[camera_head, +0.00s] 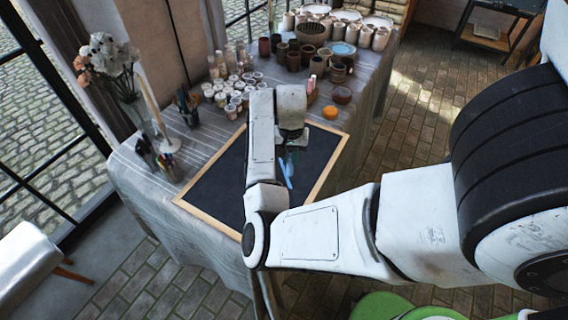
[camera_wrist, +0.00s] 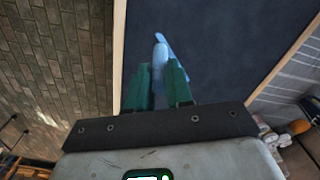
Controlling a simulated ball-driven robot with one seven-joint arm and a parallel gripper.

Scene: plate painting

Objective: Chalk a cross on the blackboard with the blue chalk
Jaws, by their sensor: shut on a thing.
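The blackboard (camera_head: 218,182) is a dark panel with a light wooden frame, lying on the cloth-covered table. Its surface (camera_wrist: 215,40) fills the middle of the wrist view, and I see no clear chalk mark on it. My gripper (camera_head: 287,160) is over the right half of the board. In the wrist view its green fingers (camera_wrist: 164,80) are shut on the blue chalk (camera_wrist: 160,52), whose tip points out past them. The chalk also shows in the head view (camera_head: 286,173). I cannot tell whether the tip touches the board. My arm hides part of the board.
The table (camera_head: 150,195) has small paint jars (camera_head: 235,90), brown cups (camera_head: 310,60) and an orange lump (camera_head: 330,112) beyond the board. A flower vase (camera_head: 150,120) and brush holders (camera_head: 188,110) stand at the left. Brick floor lies to the right.

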